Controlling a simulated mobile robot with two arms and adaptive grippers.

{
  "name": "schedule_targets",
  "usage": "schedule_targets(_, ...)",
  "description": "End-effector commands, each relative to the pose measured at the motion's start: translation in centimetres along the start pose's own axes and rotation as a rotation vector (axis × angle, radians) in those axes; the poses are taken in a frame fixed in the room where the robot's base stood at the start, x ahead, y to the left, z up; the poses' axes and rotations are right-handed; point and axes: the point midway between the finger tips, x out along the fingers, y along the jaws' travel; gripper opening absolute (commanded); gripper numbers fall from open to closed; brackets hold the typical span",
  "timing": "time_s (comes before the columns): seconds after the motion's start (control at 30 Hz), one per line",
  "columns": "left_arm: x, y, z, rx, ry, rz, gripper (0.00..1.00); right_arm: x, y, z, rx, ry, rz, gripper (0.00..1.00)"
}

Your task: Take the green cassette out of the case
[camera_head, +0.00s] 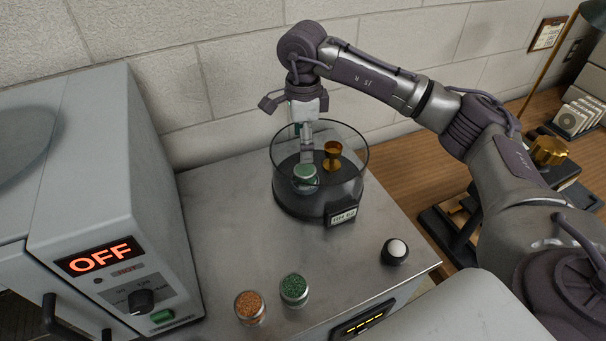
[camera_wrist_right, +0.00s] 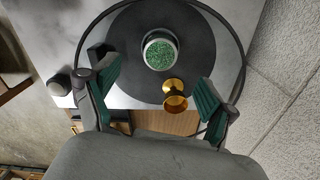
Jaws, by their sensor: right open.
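The case (camera_head: 318,203) is a clear round cylinder on a dark base with a small label, standing on a metal-topped cabinet. Inside it, a small jar-like cassette with a green grainy top (camera_head: 306,176) stands upright; it also shows in the right wrist view (camera_wrist_right: 160,53). A gold goblet (camera_head: 333,158) stands close beside it in the case. My right gripper (camera_wrist_right: 158,90) is open and empty, pointing down over the case; its green-padded fingers are apart, with the goblet between them in the picture and the cassette just ahead. My left gripper is not in view.
A similar green-topped jar (camera_head: 293,290) and an orange-topped jar (camera_head: 250,307) stand outside on the metal top (camera_head: 220,235). A white-topped black knob (camera_head: 395,251) is at the right. A grey machine reading OFF (camera_head: 100,258) stands left. A brick wall is close behind.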

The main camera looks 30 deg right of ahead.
Motion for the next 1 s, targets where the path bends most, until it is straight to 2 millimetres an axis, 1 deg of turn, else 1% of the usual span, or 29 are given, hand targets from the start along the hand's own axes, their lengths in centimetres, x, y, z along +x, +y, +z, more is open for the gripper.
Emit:
schedule_targets(0.03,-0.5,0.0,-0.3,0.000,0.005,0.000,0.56,0.9,0.1,-0.1,0.000,0.002,0.005,0.85)
schedule_targets(0.13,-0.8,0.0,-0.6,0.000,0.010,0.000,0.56,2.5,0.1,0.0,0.001,0.000,0.003,0.85)
schedule_targets(0.23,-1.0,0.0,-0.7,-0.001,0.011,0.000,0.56,3.5,0.0,0.0,0.000,0.000,0.002,0.85)
schedule_targets(0.33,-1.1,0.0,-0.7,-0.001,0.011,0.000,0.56,4.0,0.0,0.0,0.000,-0.001,0.000,0.85)
schedule_targets(0.43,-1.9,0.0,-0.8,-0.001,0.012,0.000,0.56,4.9,0.0,-0.1,-0.001,0.001,0.004,0.85)
schedule_targets(0.57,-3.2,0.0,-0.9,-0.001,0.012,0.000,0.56,6.8,-0.1,-0.3,0.000,0.001,0.004,0.85)
schedule_targets(0.6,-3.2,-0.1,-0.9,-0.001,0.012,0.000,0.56,7.6,-0.2,-0.3,-0.001,0.000,0.003,0.85)
schedule_targets(0.7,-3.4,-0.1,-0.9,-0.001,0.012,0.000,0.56,8.7,-0.2,-0.2,-0.001,-0.001,0.002,0.85)
schedule_targets(0.8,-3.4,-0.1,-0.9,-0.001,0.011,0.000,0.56,9.2,-0.2,-0.3,-0.001,-0.001,0.000,0.85)
schedule_targets(0.97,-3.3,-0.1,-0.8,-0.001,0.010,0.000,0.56,9.2,-0.3,-0.3,-0.001,-0.001,-0.001,0.85)
schedule_targets(1.0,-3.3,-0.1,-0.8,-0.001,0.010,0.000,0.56,9.2,-0.3,-0.3,-0.001,-0.001,0.000,0.83)
